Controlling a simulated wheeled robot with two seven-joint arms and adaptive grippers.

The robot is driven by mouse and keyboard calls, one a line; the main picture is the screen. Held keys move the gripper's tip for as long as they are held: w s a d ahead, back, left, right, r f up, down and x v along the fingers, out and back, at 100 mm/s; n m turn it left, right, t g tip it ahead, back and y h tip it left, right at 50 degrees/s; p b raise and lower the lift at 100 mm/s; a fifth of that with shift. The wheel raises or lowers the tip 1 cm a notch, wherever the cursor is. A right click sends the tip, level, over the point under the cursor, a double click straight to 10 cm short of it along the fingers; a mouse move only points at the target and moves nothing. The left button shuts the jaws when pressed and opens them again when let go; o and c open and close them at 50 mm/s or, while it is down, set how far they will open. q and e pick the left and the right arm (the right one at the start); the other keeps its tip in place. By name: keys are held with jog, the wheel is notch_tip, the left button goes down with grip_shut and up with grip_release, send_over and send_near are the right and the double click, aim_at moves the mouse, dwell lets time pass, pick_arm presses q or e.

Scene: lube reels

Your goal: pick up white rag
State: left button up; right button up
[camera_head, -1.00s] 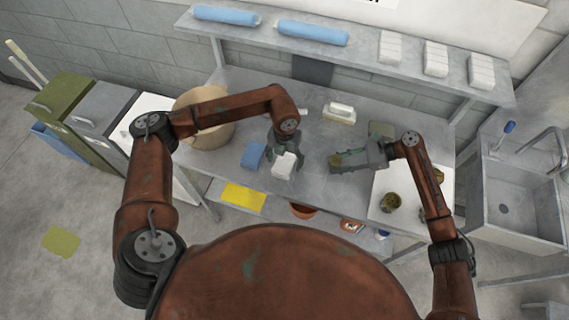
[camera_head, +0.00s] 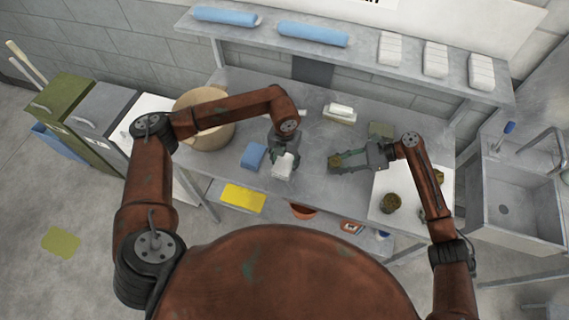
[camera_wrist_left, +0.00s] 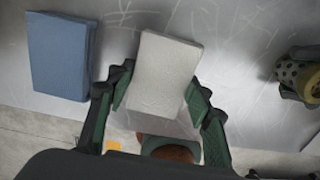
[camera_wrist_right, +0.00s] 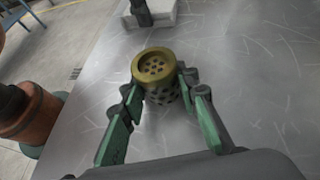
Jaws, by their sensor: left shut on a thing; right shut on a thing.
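The white rag (camera_head: 283,165) is a folded pale block near the front edge of the grey table, right of the blue rag (camera_head: 253,156). My left gripper (camera_head: 284,155) is shut on it from above. In the left wrist view the white rag (camera_wrist_left: 163,73) sits between the two green fingers (camera_wrist_left: 160,93), with the blue rag (camera_wrist_left: 58,55) apart at left. Whether it still touches the table is unclear. My right gripper (camera_head: 345,160) is shut on a brass perforated cylinder (camera_wrist_right: 157,68), right of the white rag.
A white-topped block (camera_head: 340,114) stands behind. An upper shelf (camera_head: 345,52) holds blue rolls and white stacks.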

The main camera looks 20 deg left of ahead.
aim_at(285, 163)
pick_arm(q)
jog(key=shift+r, duration=0.1)
notch_tip(285, 163, up, 10)
dwell(0.4)
jog(key=o, duration=0.6)
jog(key=c, duration=0.5)
jog(key=shift+o, duration=0.2)
jog(key=w+d+n, duration=0.1)
jog(key=d, duration=0.4)
jog(key=w+d+r+n, duration=0.1)
jog(key=w+d, duration=0.1)
jog(key=d, duration=0.3)
jog(key=w+d+n, duration=0.1)
jog(key=d, duration=0.4)
jog(key=shift+w+r+n, duration=0.15)
jog(key=shift+r+n, duration=0.15)
jog(key=shift+n, duration=0.1)
jog(key=shift+f, duration=2.55)
